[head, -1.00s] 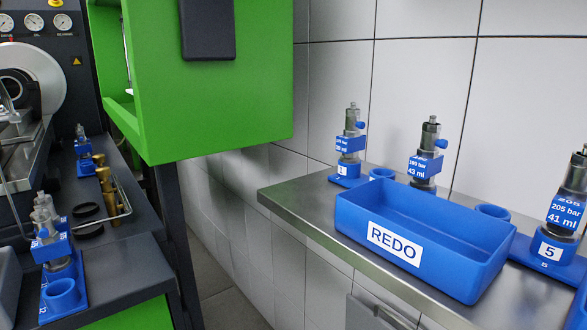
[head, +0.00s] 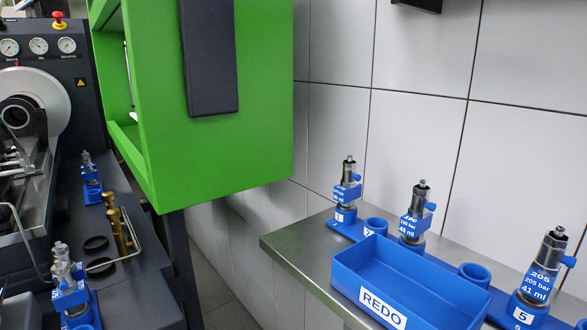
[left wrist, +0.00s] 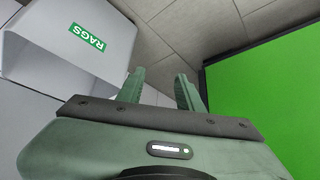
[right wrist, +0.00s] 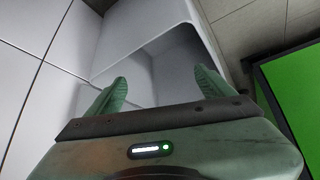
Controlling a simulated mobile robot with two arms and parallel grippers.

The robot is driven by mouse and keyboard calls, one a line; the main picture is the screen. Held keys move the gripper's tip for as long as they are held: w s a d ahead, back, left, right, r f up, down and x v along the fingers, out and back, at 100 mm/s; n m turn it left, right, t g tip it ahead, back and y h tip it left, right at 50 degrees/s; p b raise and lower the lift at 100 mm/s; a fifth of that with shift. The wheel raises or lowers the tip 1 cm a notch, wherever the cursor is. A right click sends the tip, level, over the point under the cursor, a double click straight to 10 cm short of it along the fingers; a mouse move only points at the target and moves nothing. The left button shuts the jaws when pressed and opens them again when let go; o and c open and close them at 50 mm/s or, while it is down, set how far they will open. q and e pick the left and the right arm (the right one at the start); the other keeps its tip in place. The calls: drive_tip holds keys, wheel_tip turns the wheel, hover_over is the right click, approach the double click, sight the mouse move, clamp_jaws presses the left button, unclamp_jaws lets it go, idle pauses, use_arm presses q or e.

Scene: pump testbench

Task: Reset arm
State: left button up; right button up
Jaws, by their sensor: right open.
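Neither gripper shows in the head view. My left gripper (left wrist: 160,76) shows in the left wrist view with its two green fingers apart and nothing between them. A white bin labelled RAGS (left wrist: 70,45) lies beyond it at the upper left. My right gripper (right wrist: 160,78) shows in the right wrist view with its fingers wide apart and empty. A pale open bin (right wrist: 135,25) is behind its fingers. Both grippers appear clear of the things around them, though exact distances cannot be told.
In the head view, a blue REDO tray (head: 400,273) and several pump units, one marked 205 bar (head: 540,278), stand on a steel shelf (head: 300,246) at right. A green cabinet (head: 220,145) hangs in the middle. The dark testbench (head: 135,230) is at left. A floor gap lies between.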

use_arm(q)
drive_tip(key=s+a+f+g+p, duration=0.1)
drive_tip(key=s+a+f+p, duration=0.1)
drive_tip(key=s, duration=0.7)
drive_tip(key=s+a+f+g+p, duration=0.2)
drive_tip(key=s+f+p, duration=0.2)
drive_tip(key=s+p, duration=0.3)
drive_tip(key=s+a+f+g+y+p, duration=0.1)
drive_tip(key=s+p, duration=0.4)
drive_tip(key=s, duration=0.6)
drive_tip(key=shift+s+a+f+g, duration=0.15)
drive_tip(key=shift+a+f+g, duration=0.3)
drive_tip(key=shift+f+g, duration=0.4)
use_arm(e)
drive_tip(key=s+d+f+g, duration=0.1)
drive_tip(key=s+d+f, duration=0.1)
drive_tip(key=s, duration=0.7)
drive_tip(key=s+d+f+g, duration=0.2)
drive_tip(key=s+f, duration=0.2)
drive_tip(key=s, duration=0.5)
drive_tip(key=s+d+f+g+h, duration=0.1)
drive_tip(key=s+d+f+g, duration=0.1)
drive_tip(key=s, duration=0.7)
drive_tip(key=shift+s+f, duration=0.15)
drive_tip(key=shift+f, duration=0.3)
